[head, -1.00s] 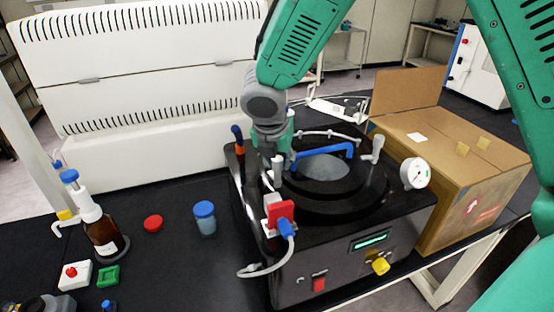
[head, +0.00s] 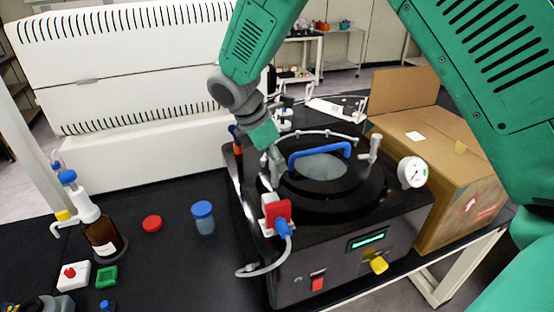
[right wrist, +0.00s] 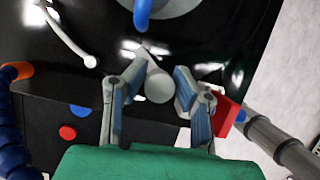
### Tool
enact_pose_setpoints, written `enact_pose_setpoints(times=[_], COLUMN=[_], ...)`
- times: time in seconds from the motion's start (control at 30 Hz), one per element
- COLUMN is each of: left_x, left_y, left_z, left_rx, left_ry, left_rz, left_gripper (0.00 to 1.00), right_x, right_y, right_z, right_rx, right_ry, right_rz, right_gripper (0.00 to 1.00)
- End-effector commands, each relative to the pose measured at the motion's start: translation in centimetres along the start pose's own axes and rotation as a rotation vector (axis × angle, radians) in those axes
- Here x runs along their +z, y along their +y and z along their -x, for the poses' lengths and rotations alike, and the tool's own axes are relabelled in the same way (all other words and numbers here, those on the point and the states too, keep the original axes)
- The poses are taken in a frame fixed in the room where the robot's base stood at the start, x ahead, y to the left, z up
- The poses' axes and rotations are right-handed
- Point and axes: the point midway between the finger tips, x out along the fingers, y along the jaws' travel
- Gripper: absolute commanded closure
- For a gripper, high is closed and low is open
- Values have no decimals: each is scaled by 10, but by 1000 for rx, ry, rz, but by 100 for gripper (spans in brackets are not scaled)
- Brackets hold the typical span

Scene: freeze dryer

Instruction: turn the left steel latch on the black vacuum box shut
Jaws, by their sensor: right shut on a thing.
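The black vacuum box (head: 335,262) stands on the bench, with a round lid and a blue handle (head: 320,152) on top. The handle also shows at the top of the right wrist view (right wrist: 142,12). My right gripper (head: 275,164) is at the lid's left side, pointing down. In the right wrist view its fingers (right wrist: 157,95) are on both sides of the pale steel left latch (right wrist: 158,84), and the gripper is shut on it. In the head view the fingers largely hide this latch. The right steel latch (head: 374,149) stands up beside the lid. My left gripper is out of view.
A red valve (head: 277,211) with a blue fitting and hose is close in front of the gripper. A white gauge (head: 412,172) is at the box's right. A cardboard box (head: 450,180) stands to the right. A brown bottle (head: 103,237) and a blue-capped jar (head: 203,217) are left.

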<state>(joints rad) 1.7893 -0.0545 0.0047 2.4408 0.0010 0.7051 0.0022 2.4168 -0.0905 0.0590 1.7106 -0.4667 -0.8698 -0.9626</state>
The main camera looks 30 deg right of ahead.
Motion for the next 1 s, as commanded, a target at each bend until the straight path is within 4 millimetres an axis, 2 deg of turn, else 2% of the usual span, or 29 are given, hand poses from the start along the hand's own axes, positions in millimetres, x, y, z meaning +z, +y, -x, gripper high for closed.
enact_pose_setpoints(times=[0.5,1.0], left_x=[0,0], left_y=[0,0], left_z=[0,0], left_rx=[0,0], left_ry=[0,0], left_rz=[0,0], left_gripper=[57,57], right_x=[-2,-2], right_y=[4,5], right_z=[3,3], right_rx=[-162,-235], right_ry=[8,10], right_rz=[-419,-600], right_gripper=[100,100])
